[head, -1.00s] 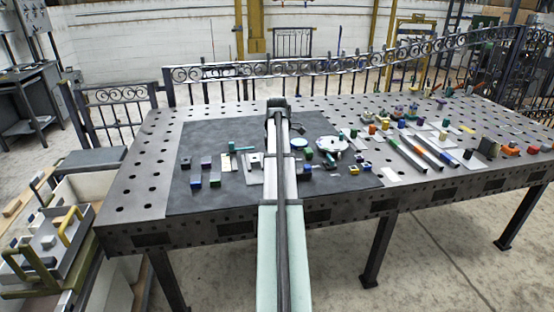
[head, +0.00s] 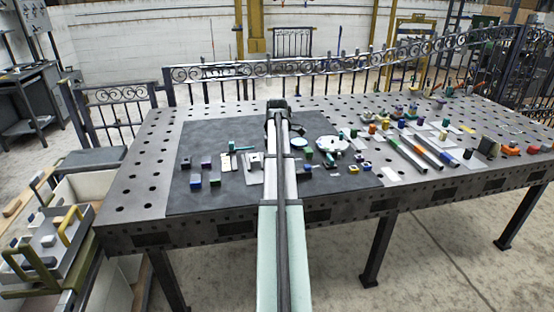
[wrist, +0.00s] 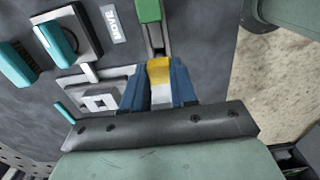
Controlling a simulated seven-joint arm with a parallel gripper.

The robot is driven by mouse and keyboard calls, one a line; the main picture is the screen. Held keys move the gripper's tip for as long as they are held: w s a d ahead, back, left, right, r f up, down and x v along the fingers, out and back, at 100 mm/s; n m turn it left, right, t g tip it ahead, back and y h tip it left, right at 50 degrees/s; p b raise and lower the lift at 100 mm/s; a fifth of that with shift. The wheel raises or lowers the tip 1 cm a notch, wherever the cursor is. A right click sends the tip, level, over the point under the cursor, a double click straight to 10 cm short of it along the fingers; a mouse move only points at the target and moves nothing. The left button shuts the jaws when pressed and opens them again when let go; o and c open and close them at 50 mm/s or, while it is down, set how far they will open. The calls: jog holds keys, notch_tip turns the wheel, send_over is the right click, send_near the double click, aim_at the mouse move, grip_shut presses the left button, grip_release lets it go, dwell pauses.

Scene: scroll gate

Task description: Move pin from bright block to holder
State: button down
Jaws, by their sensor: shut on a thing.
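My gripper (wrist: 160,88) has two blue fingers in the wrist view, shut on a small yellow piece (wrist: 159,72). I cannot tell whether this is the pin itself or a part joined to it. Just beyond it, a green piece (wrist: 150,10) sits at the top of the view, with a narrow grey strip running from it toward the yellow piece. A pale plate with a square centre (wrist: 98,102) lies left of the fingers; I cannot tell whether it is the holder. In the head view my arm hides the gripper.
In the wrist view, a teal bar stands on a square plate (wrist: 85,42), beside another teal block (wrist: 14,66) and a white label (wrist: 111,24). In the head view, many small blocks and rails cover the perforated table (head: 150,150) and its dark mat (head: 235,198).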

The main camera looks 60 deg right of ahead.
jog(key=shift+f, duration=1.6)
dwell(0.5)
jog(key=shift+c, duration=1.7)
grip_release()
jog(key=shift+r, duration=0.15)
jog(key=shift+r, duration=3.35)
